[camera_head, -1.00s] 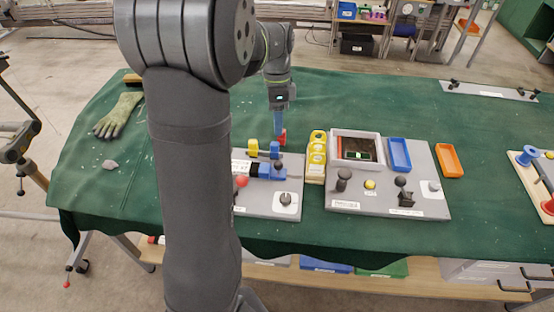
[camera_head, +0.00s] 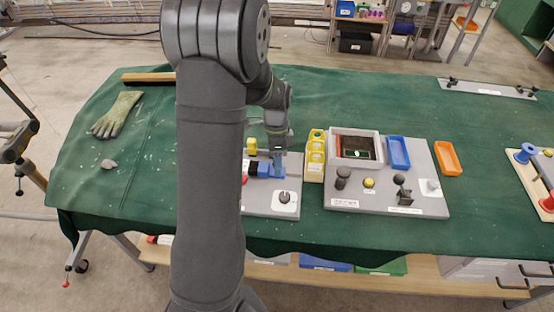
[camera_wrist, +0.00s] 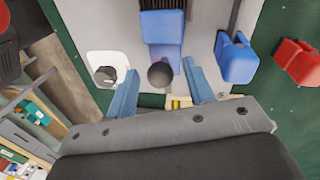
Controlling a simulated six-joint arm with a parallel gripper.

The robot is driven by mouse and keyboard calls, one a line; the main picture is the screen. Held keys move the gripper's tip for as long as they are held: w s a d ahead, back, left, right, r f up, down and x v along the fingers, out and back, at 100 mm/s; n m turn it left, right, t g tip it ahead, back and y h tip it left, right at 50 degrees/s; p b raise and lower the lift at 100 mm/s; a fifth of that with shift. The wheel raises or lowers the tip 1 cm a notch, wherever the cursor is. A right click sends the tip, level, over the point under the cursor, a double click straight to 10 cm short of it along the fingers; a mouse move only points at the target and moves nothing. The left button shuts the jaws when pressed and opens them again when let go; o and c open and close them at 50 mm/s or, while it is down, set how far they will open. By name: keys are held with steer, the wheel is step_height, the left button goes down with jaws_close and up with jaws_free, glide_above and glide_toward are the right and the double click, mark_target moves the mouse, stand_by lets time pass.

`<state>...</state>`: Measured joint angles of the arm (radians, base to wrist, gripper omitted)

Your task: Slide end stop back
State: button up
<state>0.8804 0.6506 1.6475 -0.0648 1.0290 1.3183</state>
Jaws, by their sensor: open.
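A blue sliding block (camera_head: 262,169) sits on the grey board (camera_head: 262,208) in the head view. The wrist view shows the blue block (camera_wrist: 162,28) with a dark round knob (camera_wrist: 160,74) at its near end. My gripper (camera_head: 278,174) is low over that end. In the wrist view my gripper (camera_wrist: 162,88) is open, with one blue finger on each side of the knob; I cannot tell whether they touch it. Another blue block (camera_wrist: 237,60) stands to the right, and a red block (camera_wrist: 297,62) is farther right. Nothing visible marks which part is the end stop.
A white plate with a black knob (camera_head: 285,198) is at the board's front. A yellow block (camera_head: 252,146) stands behind, and a yellow holder (camera_head: 316,155) to the right. A second board with a framed box (camera_head: 357,133) lies beyond.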

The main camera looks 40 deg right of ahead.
jaws_close()
steer(key=shift+s+d, duration=2.2)
jaws_free()
steer(key=shift+s+d, duration=0.1)
steer(key=shift+r, duration=0.15)
step_height(320, 180, up, 17)
steer(key=w+d, duration=0.1)
steer(key=w, duration=0.2)
steer(key=shift+d, duration=0.35)
